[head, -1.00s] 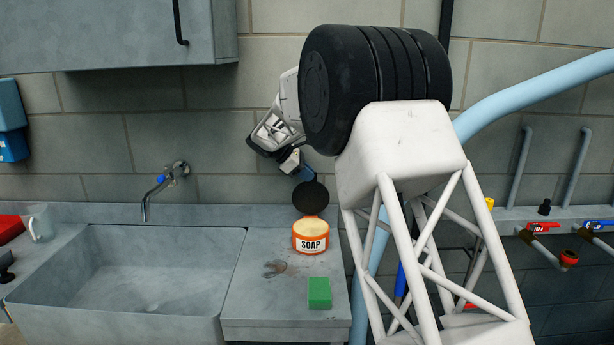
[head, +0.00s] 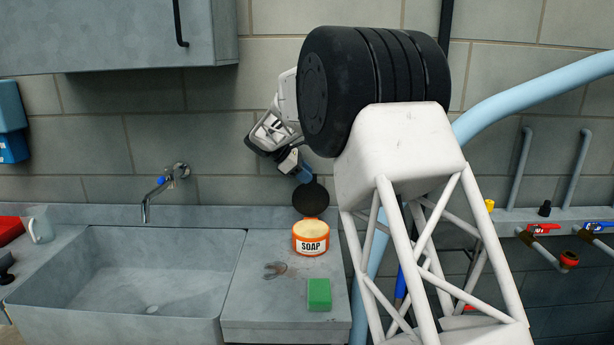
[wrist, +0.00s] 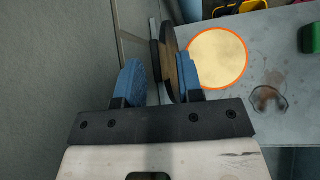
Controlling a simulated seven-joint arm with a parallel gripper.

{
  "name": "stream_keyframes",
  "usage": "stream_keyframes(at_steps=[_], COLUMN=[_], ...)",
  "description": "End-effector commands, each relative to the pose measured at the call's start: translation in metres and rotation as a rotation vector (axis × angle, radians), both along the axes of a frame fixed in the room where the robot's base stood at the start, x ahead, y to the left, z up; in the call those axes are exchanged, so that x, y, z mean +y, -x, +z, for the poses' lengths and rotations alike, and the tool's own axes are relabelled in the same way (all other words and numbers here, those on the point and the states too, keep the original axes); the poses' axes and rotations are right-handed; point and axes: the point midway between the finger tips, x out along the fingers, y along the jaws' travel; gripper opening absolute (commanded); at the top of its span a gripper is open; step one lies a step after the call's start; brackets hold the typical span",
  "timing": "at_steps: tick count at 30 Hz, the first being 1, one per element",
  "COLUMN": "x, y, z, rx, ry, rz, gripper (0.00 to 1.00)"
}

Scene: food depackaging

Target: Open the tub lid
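The orange-and-white soap tub (head: 311,246) stands on the counter, its pale yellow contents exposed. It also shows in the wrist view as a round top with an orange rim (wrist: 245,63). The dark round lid (head: 311,200) is raised on edge at the back of the tub; in the wrist view the lid (wrist: 168,50) is seen nearly edge-on. My gripper (head: 303,174) is at the lid's upper edge. In the wrist view its blue fingers (wrist: 160,82) are apart, with the lid close against the right finger. I cannot tell whether they touch.
A green sponge (head: 319,294) lies on the counter (head: 255,310) in front of the tub, near a dark stain (head: 275,269). A sink (head: 140,270) with a wall tap (head: 163,187) is to the left. The wall is close behind the lid.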

Motion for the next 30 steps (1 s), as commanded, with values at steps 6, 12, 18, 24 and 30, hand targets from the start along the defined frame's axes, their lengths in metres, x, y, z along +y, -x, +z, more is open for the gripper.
stream_keyframes(at_steps=[6,12,18,24,30], x=[0.018,0.035,0.047,0.050,0.050], y=[0.003,0.006,0.008,0.009,0.009], z=[0.017,0.035,0.046,0.049,0.049], rx=[-0.001,-0.001,-0.002,-0.001,-0.001], ry=[-0.001,0.000,-0.001,0.000,0.000], rz=[0.002,0.001,0.001,0.001,0.001], gripper=[0.34,0.34,0.34,0.34,0.34])
